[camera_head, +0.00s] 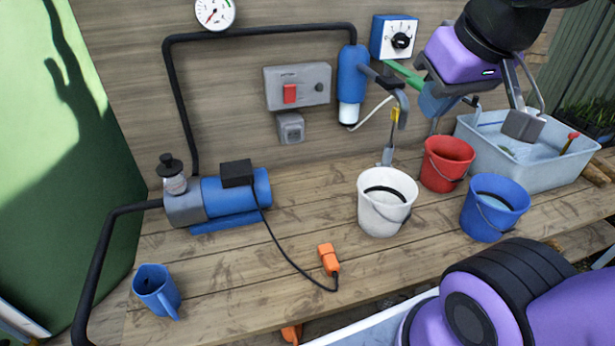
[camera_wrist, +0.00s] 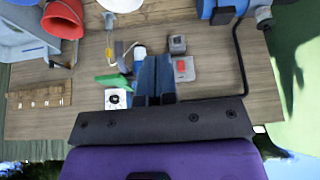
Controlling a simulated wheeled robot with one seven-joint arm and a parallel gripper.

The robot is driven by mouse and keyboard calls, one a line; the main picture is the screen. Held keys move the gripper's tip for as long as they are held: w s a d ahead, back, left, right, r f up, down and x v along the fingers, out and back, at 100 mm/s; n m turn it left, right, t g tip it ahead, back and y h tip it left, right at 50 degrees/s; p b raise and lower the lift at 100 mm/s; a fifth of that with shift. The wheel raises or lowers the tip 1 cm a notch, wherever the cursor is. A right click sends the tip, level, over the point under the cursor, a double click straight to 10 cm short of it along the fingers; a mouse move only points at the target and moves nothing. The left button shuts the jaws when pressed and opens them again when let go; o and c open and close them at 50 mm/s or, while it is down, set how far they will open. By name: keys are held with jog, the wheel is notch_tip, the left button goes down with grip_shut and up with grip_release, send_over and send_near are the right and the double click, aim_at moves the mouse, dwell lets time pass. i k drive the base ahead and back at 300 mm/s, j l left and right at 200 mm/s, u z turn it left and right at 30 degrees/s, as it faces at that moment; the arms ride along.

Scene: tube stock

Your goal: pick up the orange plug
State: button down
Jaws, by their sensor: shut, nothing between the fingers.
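The orange plug (camera_head: 329,260) lies on the front part of the wooden bench, at the end of a black cable from the blue pump (camera_head: 235,195). It does not show in the wrist view. My gripper (camera_head: 433,108) is at the upper right of the head view, high above the bench and near the wall, well to the right of the plug and farther back. In the wrist view its two blue fingers (camera_wrist: 154,78) are side by side and shut, with nothing seen between them.
A blue mug (camera_head: 156,290) stands left of the plug. White (camera_head: 380,222), red (camera_head: 443,178) and blue (camera_head: 483,228) buckets stand to the right, before a grey basin (camera_head: 510,178). A tap and blue filter (camera_head: 352,75) are near the gripper. Bench around the plug is clear.

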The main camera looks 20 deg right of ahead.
aim_at(325, 252)
jog(key=k+u, duration=0.2)
jog(key=k, duration=0.35)
jog(key=k+j+u, duration=0.1)
jog(key=k+j, duration=0.2)
jog(key=j, duration=0.2)
jog(key=u, duration=0.05)
